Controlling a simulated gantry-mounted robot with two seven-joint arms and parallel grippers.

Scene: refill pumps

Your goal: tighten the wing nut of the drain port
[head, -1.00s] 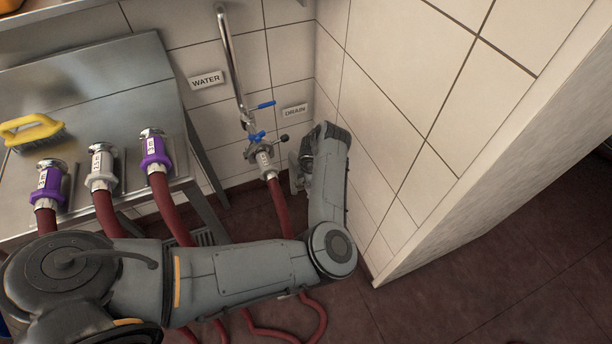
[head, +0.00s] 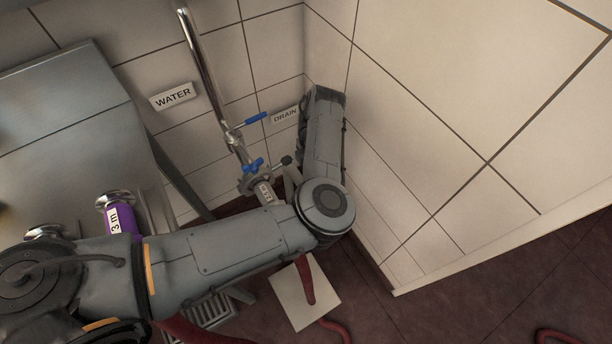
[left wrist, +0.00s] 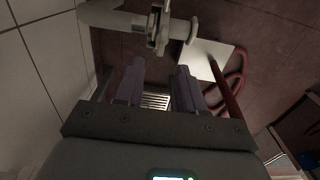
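My left arm hides the gripper in the head view. My right gripper is not in view.
Tiled walls meet in a corner close to my left arm. A red hose (head: 305,280) runs over a white square (head: 292,308) on the dark floor. A steel unit (head: 70,110) with a purple-collared coupling (head: 121,218) stands at left. A blue valve lever (head: 249,119) sits above the port.

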